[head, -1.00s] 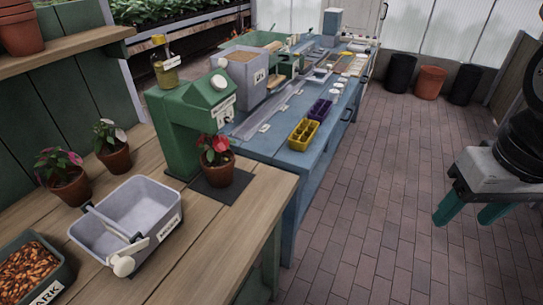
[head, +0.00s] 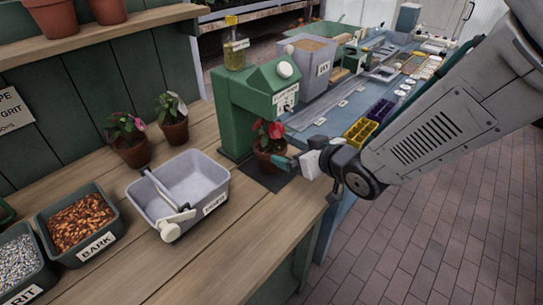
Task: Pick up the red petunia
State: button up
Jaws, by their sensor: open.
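The red petunia (head: 273,131) grows in a small terracotta pot (head: 266,160) on a dark mat at the right end of the wooden bench, in front of the green machine. My gripper (head: 288,162) reaches in from the right, at the height of the pot. A teal fingertip shows at the pot's right side. The far finger is not clearly visible, and I cannot tell whether the gripper touches the pot. The jaws are open. The pot stands upright on the mat.
The green machine (head: 240,115) stands close behind the pot. Two other potted plants (head: 130,150) (head: 172,131) stand at the back. A blue bench (head: 345,105) adjoins beyond.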

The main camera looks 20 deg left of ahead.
aim_at(268, 148)
jog(key=shift+s+a+f+n+g+y, duration=0.15)
jog(key=shift+s+a+f+y, duration=0.1)
jog(key=shift+a, duration=0.4)
jog(key=shift+s+a+f+n+g+y, duration=0.15)
jog(key=shift+a+f, duration=0.05)
jog(key=shift+a, duration=0.4)
jog(key=x, duration=0.7)
jog(key=shift+w+a, duration=0.1)
jog(key=shift+c, duration=0.3)
jog(key=c, duration=1)
